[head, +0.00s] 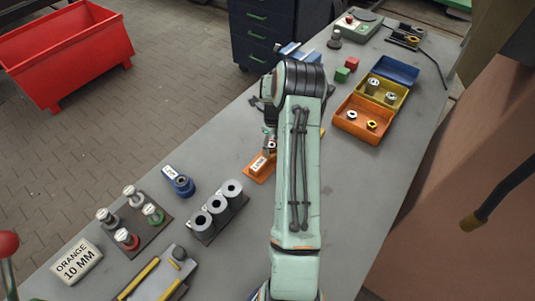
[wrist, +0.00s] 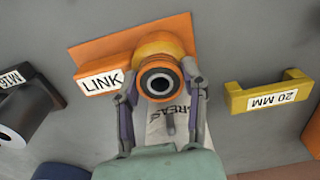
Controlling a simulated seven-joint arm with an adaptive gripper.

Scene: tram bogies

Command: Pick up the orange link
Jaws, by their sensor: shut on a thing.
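The orange link (wrist: 160,82) is in the middle of the wrist view, with a white LINK label on its arm and a round boss with a dark ring and a hole. My gripper (wrist: 161,90) has one finger on each side of this round end and is shut on it. In the head view the orange link (head: 259,166) shows just left of my arm, which hides part of it and most of my gripper. A flat orange surface (wrist: 120,38) lies behind the link. Whether the link touches it, I cannot tell.
A yellow 20 MM piece (wrist: 265,95) lies to the right in the wrist view. An orange bin (head: 362,121) stands right of my arm.

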